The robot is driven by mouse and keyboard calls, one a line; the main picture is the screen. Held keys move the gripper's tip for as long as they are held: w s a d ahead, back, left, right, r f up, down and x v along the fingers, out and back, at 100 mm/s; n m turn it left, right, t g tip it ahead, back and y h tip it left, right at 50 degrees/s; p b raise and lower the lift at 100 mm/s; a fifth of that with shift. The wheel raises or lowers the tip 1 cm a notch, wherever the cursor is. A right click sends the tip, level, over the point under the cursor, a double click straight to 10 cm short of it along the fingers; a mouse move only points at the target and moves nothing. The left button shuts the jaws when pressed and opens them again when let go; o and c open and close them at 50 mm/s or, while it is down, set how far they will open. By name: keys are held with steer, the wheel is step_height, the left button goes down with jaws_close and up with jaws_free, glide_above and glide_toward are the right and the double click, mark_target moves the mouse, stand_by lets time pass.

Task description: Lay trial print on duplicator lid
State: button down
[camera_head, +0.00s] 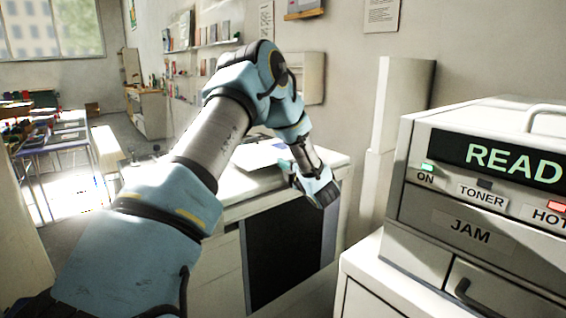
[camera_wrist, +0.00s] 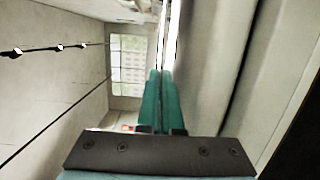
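The trial print (camera_head: 258,154), a pale sheet with a bluish part, is at the top of the white counter, partly hidden by my arm. My gripper (camera_head: 286,165) reaches the sheet's right edge at the counter's near side. In the wrist view its two teal fingers (camera_wrist: 161,100) are together, with a thin bright strip running out from their tips. This looks like the sheet seen edge-on, pinched between them. The duplicator (camera_head: 470,200) stands at the right with a display reading "READ", cut off by the frame. Its pale lid (camera_head: 490,113) is on top with a handle.
The duplicator stands on a white cabinet (camera_head: 375,262). A gap separates it from the counter (camera_head: 218,277), which has a dark front panel (camera_head: 285,255). A tall white column (camera_head: 395,115) stands behind. Tables with colourful items (camera_head: 50,140) are far left. The lid's visible top looks clear.

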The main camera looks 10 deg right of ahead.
steer(key=shift+a+f+b, duration=0.1)
steer(key=shift+f+b, duration=0.6)
steer(key=shift+b, duration=0.25)
steer(key=c, duration=1.2)
jaws_free()
steer(key=shift+o, duration=0.6)
steer(key=shift+r+p, duration=0.6)
steer(key=shift+p, duration=0.4)
steer(key=b+v, duration=0.4)
steer(key=v, duration=0.8)
